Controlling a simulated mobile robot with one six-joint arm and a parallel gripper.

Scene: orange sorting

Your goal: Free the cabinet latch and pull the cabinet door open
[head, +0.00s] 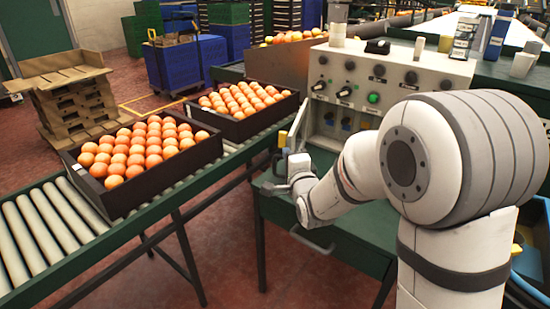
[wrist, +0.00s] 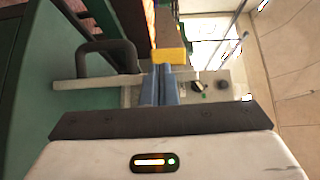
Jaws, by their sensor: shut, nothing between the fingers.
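My gripper (head: 292,160) is at the left end of the control panel, above the green bench top, in the head view. In the wrist view its two blue-grey fingers (wrist: 160,86) are together with nothing between them. A small yellow piece (wrist: 170,55) shows just beyond the fingertips; I cannot tell whether it is the latch or whether they touch. A dark loop handle (wrist: 105,48) is left of the fingers, apart from them.
The control panel (head: 375,80) with knobs and a green button stands behind my gripper. Two dark trays of oranges (head: 125,190) (head: 240,125) sit on the roller conveyor (head: 60,215) at left. Red floor (head: 235,265) is clear between conveyor and cabinet.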

